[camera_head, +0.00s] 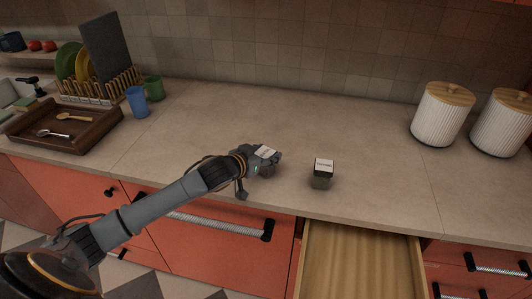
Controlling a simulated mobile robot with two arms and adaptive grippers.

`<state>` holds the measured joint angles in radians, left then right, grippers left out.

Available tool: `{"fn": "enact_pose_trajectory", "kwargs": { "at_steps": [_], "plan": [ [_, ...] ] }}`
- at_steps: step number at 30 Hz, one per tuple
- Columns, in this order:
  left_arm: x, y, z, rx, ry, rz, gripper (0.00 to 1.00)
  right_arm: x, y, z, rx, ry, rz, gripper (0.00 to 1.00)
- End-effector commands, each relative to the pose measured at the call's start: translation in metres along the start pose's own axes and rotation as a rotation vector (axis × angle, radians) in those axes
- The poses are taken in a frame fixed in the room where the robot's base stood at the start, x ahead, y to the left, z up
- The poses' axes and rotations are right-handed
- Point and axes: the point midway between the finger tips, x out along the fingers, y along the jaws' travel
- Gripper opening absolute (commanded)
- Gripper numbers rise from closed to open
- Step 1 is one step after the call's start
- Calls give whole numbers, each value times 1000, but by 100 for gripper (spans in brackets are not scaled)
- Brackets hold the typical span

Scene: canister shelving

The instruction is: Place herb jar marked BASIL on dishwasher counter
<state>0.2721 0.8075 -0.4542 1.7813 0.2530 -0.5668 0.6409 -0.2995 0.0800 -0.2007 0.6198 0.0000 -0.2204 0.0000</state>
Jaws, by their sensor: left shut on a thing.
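My left gripper (272,160) reaches in over the counter (230,115) from the left, near its front edge. It is shut on a small jar with a white label on its lid (266,152); the fingers hide most of the jar. I cannot tell whether this jar touches the counter. A second small dark jar (322,174) with a white-labelled lid stands upright on the counter, to the right of the gripper and apart from it. Both labels are too small to read surely, so I cannot tell which is BASIL. My right gripper is not in view.
An open, empty-looking wooden drawer (360,262) juts out below the second jar. Two white ribbed canisters (441,115) (501,124) stand at right. A blue cup (137,102), green cup (153,88), dish rack (100,88) and wooden tray (28,142) are at left. The middle counter is clear.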

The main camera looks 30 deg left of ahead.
Motion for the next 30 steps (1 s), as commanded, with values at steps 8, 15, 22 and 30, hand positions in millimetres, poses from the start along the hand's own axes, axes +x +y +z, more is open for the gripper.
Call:
{"fn": "enact_pose_trajectory", "kwargs": {
  "at_steps": [8,15,22,30],
  "plan": [
    [0,0,1,0,-1,0,73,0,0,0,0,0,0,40],
    [-1,0,-3,1,0,0,73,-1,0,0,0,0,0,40],
    [-31,0,1,2,-2,1,73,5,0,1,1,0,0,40],
    [-86,0,2,1,-4,0,73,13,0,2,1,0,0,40]
  ]
}}
